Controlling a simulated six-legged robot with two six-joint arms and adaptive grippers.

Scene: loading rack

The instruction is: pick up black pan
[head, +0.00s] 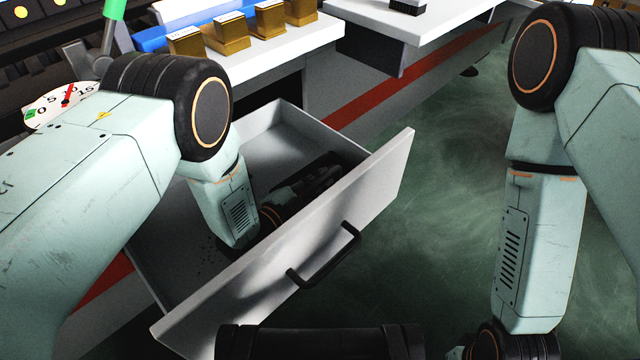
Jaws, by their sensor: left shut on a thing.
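My left gripper (305,185) reaches down inside an open grey drawer (262,132), close behind its front panel. Its dark fingers point to the right along the drawer, and it is shut on a dark thing. The black pan is hard to make out. Dark shapes at the gripper blend with the fingers and shadow, so its outline and handle cannot be told apart. The drawer's front panel hides part of the inside. My right arm hangs down at the right, outside the drawer, and its gripper is below the picture's edge.
The drawer front carries a black handle (325,257). Several brown boxes (230,32) stand on a white shelf (315,33) above the drawer. Another white counter (440,22) lies at the back right. Green floor (440,170) is clear between the drawer and my right arm.

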